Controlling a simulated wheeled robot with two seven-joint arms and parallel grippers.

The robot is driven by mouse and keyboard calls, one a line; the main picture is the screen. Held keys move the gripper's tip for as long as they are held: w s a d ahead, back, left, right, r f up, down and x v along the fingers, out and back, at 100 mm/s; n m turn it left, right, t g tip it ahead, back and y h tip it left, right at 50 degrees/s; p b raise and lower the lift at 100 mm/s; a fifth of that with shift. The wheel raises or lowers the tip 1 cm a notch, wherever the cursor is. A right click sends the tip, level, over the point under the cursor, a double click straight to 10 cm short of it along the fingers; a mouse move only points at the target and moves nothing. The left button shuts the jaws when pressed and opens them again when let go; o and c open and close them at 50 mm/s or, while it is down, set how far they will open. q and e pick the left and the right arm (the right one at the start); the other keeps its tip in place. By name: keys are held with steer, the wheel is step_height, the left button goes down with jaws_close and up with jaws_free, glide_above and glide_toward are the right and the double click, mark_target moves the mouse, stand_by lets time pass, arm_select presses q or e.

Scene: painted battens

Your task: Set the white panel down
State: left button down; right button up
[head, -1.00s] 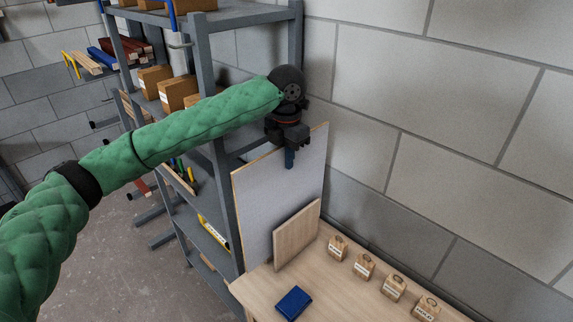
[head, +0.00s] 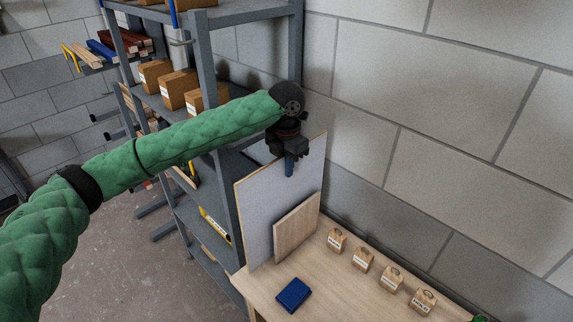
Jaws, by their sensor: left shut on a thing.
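The white panel (head: 258,205) is a large upright sheet with thin wood-coloured edges, at the far left end of the wooden table (head: 335,285). My left gripper (head: 289,168) points down and is shut on the panel's top edge; a blue fingertip shows against its near face. The panel's lower edge meets the table top in the picture, but I cannot tell whether it touches. A smaller wooden board (head: 296,228) stands in front of the panel and hides its lower right part. My right gripper is not in view.
A blue flat object (head: 293,296) lies on the table in front of the boards. Several small labelled wooden blocks (head: 363,259) line the wall side. A grey shelf rack (head: 224,170) with cardboard boxes stands close left of the panel. The brick wall (head: 440,130) is behind.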

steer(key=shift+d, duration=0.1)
arm_select(q)
steer(key=c, duration=1.5)
jaws_free()
steer(key=shift+f, duration=0.1)
steer(key=shift+c, duration=0.2)
